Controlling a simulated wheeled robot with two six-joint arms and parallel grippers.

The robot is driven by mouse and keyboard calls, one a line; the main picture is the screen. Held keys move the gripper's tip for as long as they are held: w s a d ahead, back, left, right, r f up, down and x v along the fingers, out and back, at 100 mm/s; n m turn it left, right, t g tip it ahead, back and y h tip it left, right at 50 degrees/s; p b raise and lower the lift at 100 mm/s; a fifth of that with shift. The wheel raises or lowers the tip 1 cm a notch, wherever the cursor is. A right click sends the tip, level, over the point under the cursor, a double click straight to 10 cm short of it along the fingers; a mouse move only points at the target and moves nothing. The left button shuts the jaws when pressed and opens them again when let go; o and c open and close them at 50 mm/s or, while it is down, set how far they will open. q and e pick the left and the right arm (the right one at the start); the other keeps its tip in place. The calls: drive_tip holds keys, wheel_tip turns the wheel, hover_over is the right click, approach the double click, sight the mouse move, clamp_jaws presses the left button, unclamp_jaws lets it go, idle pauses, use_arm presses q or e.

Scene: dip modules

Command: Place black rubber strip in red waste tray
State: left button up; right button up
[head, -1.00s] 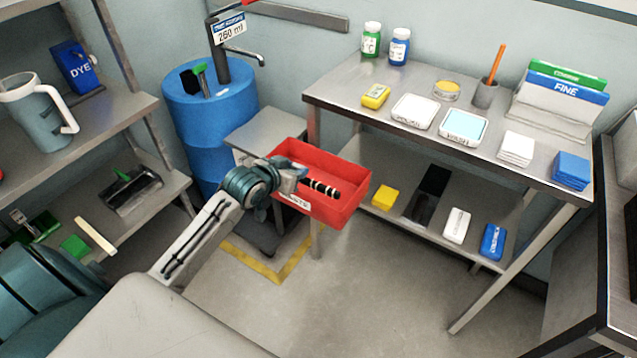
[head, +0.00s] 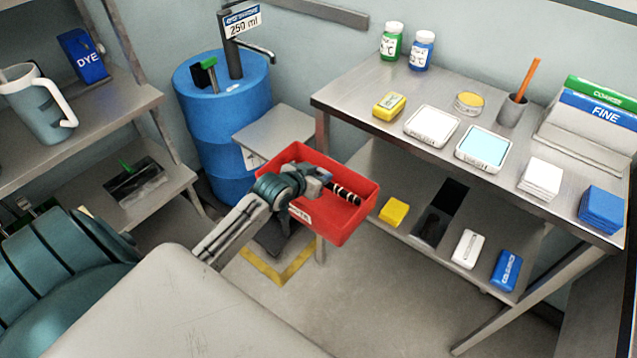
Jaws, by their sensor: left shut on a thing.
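The red waste tray (head: 350,232) is in the middle of the head view, with a white label on its front wall. My left arm reaches to it from the lower left. My left gripper (head: 330,186) is over the tray's opening, pointing right. It is shut on a dark piece with light bands, which I take to be the black rubber strip (head: 346,193). The strip shows against the tray's inside; I cannot tell whether it touches the floor of the tray. The wrist hides part of the tray's left side. My right gripper is not in view.
A blue drum (head: 215,115) with a tap stands behind the tray. A metal table (head: 380,80) at the right bears bottles, scales and pads. Its lower shelf holds a yellow block (head: 394,211) close to the tray. A shelf with a jug (head: 35,105) stands at the left.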

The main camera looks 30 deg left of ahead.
use_arm(q)
drive_tip(key=shift+f, duration=1.65)
drive_tip(key=o, duration=1)
drive_tip(key=v, duration=1.2)
drive_tip(key=shift+p, duration=0.3)
